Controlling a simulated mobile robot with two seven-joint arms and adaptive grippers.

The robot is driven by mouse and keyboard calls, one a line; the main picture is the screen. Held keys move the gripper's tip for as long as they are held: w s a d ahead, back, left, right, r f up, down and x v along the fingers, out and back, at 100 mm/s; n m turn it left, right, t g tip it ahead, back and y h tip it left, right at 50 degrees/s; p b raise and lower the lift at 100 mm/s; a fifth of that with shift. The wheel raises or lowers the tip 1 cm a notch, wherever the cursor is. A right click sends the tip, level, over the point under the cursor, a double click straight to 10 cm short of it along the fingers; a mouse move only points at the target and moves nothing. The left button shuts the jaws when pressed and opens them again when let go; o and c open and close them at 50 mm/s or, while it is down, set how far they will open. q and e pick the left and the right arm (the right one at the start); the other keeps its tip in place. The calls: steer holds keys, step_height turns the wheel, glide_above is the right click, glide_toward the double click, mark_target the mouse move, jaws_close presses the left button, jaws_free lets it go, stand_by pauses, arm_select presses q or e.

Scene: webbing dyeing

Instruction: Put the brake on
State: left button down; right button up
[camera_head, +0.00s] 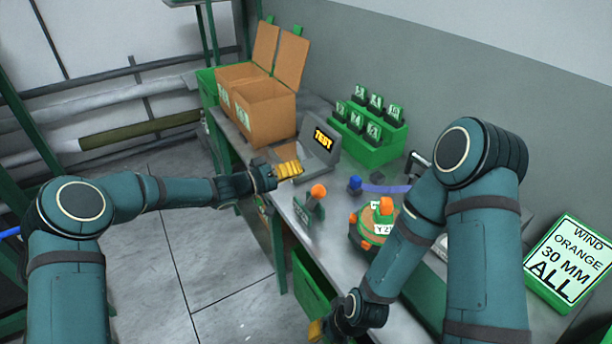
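No part is marked as the brake. A small green stand with an orange knob (318,190) rises from the grey bench (337,236). To its right is a round winder (376,236) with a green hub, orange knobs and a label that seems to read "Y2". My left gripper (290,170) has yellow fingertips and hangs over the bench, behind the orange-knobbed stand and apart from it. My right gripper (316,331) is low at the bench's front side, in front of the winder, partly hidden by its own wrist. The gap between the fingers is not clear on either.
Cardboard boxes (262,109) and a green rack of labelled pieces (375,149) stand farther back. A blue piece (355,184) with a purple strap lies behind the winder. A sign reads "WIND ORANGE 30 MM ALL" (570,259).

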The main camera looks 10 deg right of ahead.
arm_select(q)
steer(key=v, duration=0.8)
steer(key=shift+s+a, duration=0.25)
steer(key=shift+r, duration=0.15)
